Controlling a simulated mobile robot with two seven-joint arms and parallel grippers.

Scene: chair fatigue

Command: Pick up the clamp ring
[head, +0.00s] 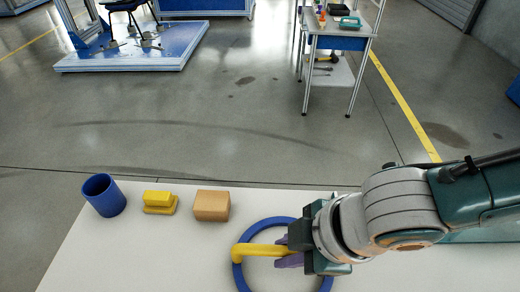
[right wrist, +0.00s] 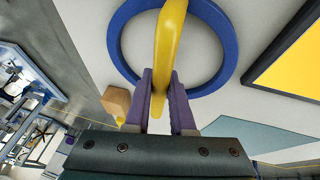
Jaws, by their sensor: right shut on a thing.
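The clamp ring is a blue ring (head: 266,222) with a yellow bar (head: 260,250) across it, at the front of the white table. My right gripper (head: 284,252) comes in from the right and is shut on the yellow bar. In the right wrist view, the purple fingers (right wrist: 165,88) stand on both sides of the yellow bar (right wrist: 168,45), and the blue ring (right wrist: 231,52) lies around it. I cannot tell whether the ring touches the table. My gripper hides part of the ring's right side in the head view. My left gripper is not in view.
On the white table (head: 80,255), a blue cup (head: 104,196), a yellow block (head: 159,202) and a tan box (head: 212,206) stand left of the ring. A yellow panel with a dark edge (right wrist: 292,58) shows in the right wrist view. A cart (head: 338,42) stands farther back.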

